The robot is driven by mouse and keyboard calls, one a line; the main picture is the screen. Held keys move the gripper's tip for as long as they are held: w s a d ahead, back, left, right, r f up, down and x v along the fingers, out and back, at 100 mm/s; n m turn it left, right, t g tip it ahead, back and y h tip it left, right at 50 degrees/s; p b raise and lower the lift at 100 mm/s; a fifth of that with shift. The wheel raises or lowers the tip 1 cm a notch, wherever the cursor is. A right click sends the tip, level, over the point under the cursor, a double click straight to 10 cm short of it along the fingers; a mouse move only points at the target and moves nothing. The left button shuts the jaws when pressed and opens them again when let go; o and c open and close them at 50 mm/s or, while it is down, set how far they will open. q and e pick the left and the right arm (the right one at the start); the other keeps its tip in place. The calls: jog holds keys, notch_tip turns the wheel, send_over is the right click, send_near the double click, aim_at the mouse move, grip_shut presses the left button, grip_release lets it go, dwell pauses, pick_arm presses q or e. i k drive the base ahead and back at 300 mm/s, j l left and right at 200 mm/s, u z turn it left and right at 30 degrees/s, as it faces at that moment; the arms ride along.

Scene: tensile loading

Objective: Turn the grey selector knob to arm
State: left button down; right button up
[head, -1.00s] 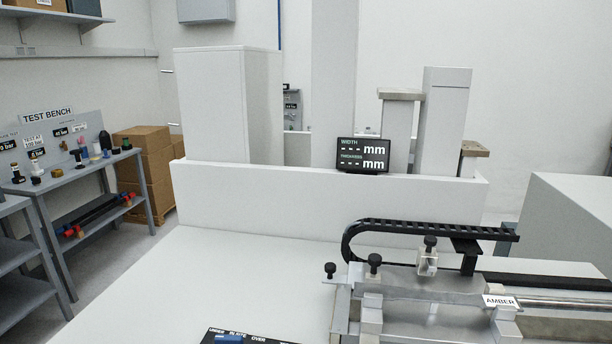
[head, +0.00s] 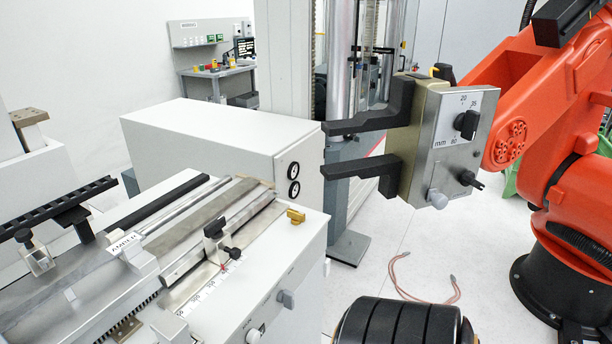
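One grey knob (head: 286,298) sits on the right side face of the white measuring bench (head: 262,318). Neither of my grippers is in view.
The orange robot arm (head: 480,85) stands at the right, with black jaws (head: 365,122) pointing left. A white cabinet (head: 210,150) with two black round fittings stands behind the bench. A reddish cable (head: 425,295) lies on the floor between bench and robot.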

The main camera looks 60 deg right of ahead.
aim_at(286, 297)
jog(key=z, duration=1.85)
jog(key=i+l+u, duration=0.1)
jog(key=l+u, duration=0.75)
jog(key=i+j, duration=0.05)
jog(key=j, duration=0.05)
